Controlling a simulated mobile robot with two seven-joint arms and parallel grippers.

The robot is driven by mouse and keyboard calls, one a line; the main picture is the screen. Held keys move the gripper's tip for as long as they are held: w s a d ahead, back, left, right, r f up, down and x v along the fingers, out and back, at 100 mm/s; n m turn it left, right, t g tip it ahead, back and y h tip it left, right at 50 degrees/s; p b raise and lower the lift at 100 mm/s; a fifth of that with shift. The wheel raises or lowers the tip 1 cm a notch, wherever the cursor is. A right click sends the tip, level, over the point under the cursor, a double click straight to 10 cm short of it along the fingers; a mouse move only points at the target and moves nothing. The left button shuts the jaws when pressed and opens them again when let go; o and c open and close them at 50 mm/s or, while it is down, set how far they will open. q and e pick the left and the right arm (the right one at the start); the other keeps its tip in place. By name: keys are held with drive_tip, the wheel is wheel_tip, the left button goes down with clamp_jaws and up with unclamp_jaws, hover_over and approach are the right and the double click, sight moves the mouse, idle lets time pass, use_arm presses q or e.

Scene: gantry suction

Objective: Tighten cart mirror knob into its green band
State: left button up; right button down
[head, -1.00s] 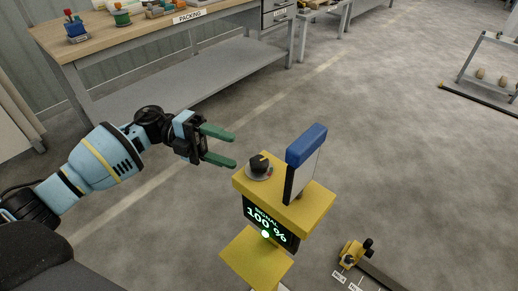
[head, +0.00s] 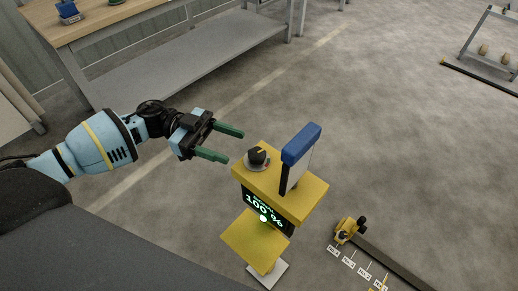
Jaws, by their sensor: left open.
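The cart (head: 308,203) is a yellow post with a flat yellow top. The black mirror knob (head: 257,156) sits on a pale round dial at the top's left, with a light pointer mark and a small red patch beside it. A green band cannot be made out on the dial. The blue-capped mirror panel (head: 298,160) stands upright to the knob's right. A screen (head: 263,207) on the front reads 100 % in green. My left gripper (head: 236,145) is open and empty, its green fingers just left of the knob and apart from it. My right gripper is not in view.
A workbench (head: 110,25) with a grey lower shelf stands at the back left. A small yellow device (head: 348,231) on a dark rail lies on the floor at lower right, beside white labels. A grey rack (head: 490,45) stands at far right.

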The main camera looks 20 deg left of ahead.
sight(257, 153)
use_arm(q)
drive_tip(key=d+p, duration=0.1)
drive_tip(key=d, duration=0.5)
drive_tip(key=shift+s+d+r, duration=0.1)
drive_tip(key=shift+s+d, duration=0.05)
drive_tip(key=shift+d, duration=0.8)
drive_tip(key=shift+c, duration=0.3)
